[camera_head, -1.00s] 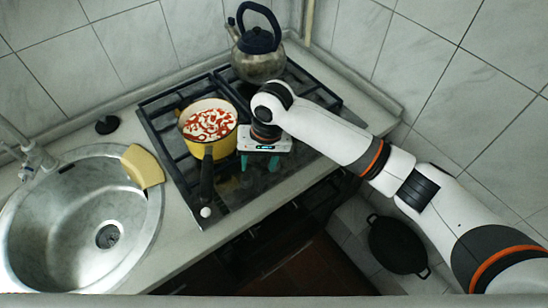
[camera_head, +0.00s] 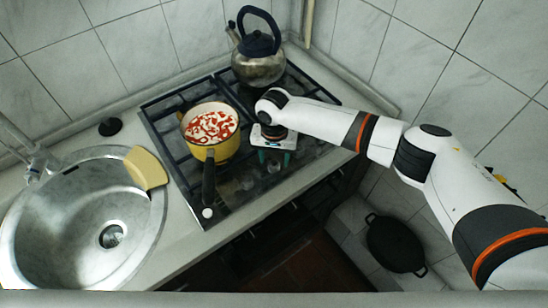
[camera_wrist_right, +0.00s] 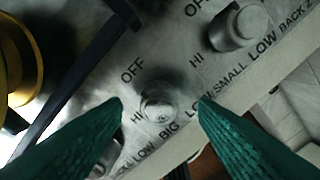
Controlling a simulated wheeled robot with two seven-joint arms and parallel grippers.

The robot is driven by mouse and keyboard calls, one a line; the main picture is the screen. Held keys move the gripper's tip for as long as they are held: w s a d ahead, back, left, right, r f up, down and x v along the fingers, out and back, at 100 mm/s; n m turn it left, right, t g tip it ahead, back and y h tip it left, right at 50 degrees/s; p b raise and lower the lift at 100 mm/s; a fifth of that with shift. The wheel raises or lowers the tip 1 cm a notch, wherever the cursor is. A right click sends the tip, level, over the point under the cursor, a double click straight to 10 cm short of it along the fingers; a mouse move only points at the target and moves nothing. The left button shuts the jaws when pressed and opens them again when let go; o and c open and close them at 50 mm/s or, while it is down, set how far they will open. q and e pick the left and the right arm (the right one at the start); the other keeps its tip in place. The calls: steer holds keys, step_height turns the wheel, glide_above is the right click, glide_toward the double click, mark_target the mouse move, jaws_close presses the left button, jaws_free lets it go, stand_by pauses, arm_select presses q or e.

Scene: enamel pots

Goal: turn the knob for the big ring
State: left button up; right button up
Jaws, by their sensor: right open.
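In the right wrist view, the pale round knob marked BIG (camera_wrist_right: 158,102) sits on the stove's control strip, with OFF and HI printed around it. My right gripper (camera_wrist_right: 160,104) is open, its green fingertips on either side of this knob in the picture. I cannot tell whether they touch it. In the head view, my right gripper (camera_head: 272,160) hangs over the front of the stove (camera_head: 225,205), right of the yellow pot. The knob's pointer direction is too dark to tell. My left gripper is not in view.
Another knob (camera_wrist_right: 238,30), marked SMALL, stands up and right of it. The yellow pot (camera_head: 226,150) has its dark handle (camera_head: 208,180) reaching toward the front. A kettle (camera_head: 258,68) stands at the back. A sink (camera_head: 80,220) and yellow sponge (camera_head: 146,168) are left.

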steer(key=shift+f, duration=1.05)
steer(key=c, duration=1)
